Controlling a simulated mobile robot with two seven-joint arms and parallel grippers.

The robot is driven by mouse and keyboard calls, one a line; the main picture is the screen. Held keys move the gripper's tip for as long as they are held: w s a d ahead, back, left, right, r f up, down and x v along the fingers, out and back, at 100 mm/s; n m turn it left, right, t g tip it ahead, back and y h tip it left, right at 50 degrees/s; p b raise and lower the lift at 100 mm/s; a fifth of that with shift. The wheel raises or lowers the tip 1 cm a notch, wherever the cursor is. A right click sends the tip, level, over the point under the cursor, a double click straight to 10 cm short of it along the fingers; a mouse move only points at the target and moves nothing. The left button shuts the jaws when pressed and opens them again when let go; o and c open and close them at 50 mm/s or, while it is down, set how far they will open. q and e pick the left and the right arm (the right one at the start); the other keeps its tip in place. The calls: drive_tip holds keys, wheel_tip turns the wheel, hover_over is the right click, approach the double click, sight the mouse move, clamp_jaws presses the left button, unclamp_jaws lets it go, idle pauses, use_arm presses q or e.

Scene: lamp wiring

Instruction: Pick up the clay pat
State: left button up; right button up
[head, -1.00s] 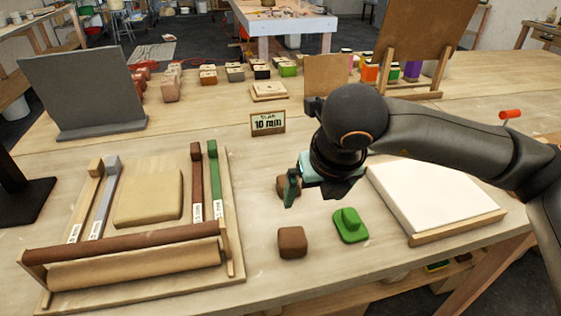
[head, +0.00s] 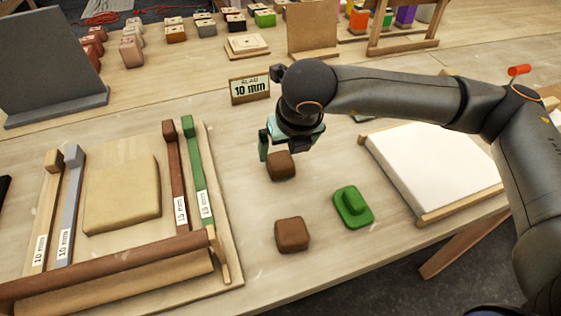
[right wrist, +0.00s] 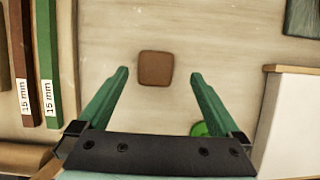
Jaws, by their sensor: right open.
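Two small brown clay blocks lie on the table: a far one (head: 281,166) and a near one (head: 292,235). My right gripper (head: 283,142) is open and points down over the far block, with one teal finger at the block's left. In the right wrist view, the far brown block (right wrist: 155,68) shows between the two open fingertips (right wrist: 160,76), apart from both. Nothing is held. A wider tan clay slab (head: 122,195) lies on the wooden rolling board at the left. My left gripper is not in view.
A green tool with a raised grip (head: 352,207) lies right of the blocks. A white slab on a wooden board (head: 440,170) is further right. Marked strips (head: 198,165) and a rolling pin (head: 110,277) are on the left board. A "10 mm" sign (head: 250,88) stands behind.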

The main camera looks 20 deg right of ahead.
sight(281, 159)
drive_tip(key=x, duration=0.4)
drive_tip(key=shift+s+a+f+p, duration=0.2)
drive_tip(key=shift+a+f+p, duration=0.1)
drive_tip(key=shift+p, duration=0.1)
drive_tip(key=shift+w+f, duration=0.2)
drive_tip(key=shift+f, duration=0.2)
clamp_jaws()
drive_tip(key=shift+r, duration=0.1)
